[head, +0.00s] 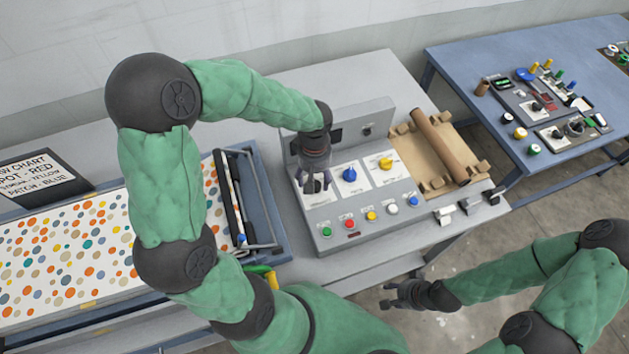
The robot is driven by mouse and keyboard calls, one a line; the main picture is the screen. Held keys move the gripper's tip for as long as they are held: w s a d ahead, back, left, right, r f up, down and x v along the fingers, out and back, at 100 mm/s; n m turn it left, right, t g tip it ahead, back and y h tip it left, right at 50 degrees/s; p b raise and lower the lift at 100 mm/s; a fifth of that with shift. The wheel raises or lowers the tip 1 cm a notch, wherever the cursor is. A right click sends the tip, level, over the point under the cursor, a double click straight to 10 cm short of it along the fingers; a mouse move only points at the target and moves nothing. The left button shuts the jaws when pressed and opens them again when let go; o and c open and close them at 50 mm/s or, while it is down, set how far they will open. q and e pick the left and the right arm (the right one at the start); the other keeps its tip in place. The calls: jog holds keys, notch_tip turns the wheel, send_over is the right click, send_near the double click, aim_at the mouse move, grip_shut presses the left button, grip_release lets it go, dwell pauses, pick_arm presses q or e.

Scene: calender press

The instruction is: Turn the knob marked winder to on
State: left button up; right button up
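The control panel (366,209) is a grey sloped box on the table. Its face has a blue knob (349,174) in the middle and a yellow knob (386,163) on the right, each on a white plate. The plates' lettering is too small to read, so I cannot tell which is marked winder. My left gripper (314,184) points down over the leftmost plate and hides most of it, with any knob there. Its fingertips are at or just above that plate; their grip is unclear. My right gripper (393,296) is low, right of the table, open and empty.
Several coloured buttons (349,223) line the panel's front. A brown roll (438,147) lies in a tray behind right. A spotted sheet (60,250) lies on the machine at left. A blue table (505,60) with small parts stands back right. Floor shows between the tables.

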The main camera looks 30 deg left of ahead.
pick_arm(q)
jog(key=shift+f, duration=1.35)
jog(key=c, duration=1.2)
jog(key=m, duration=0.5)
jog(key=shift+m, duration=0.3)
jog(key=m+p, duration=0.1)
jog(key=m, duration=0.5)
jog(key=shift+p, duration=0.3)
jog(key=shift+m, duration=0.3)
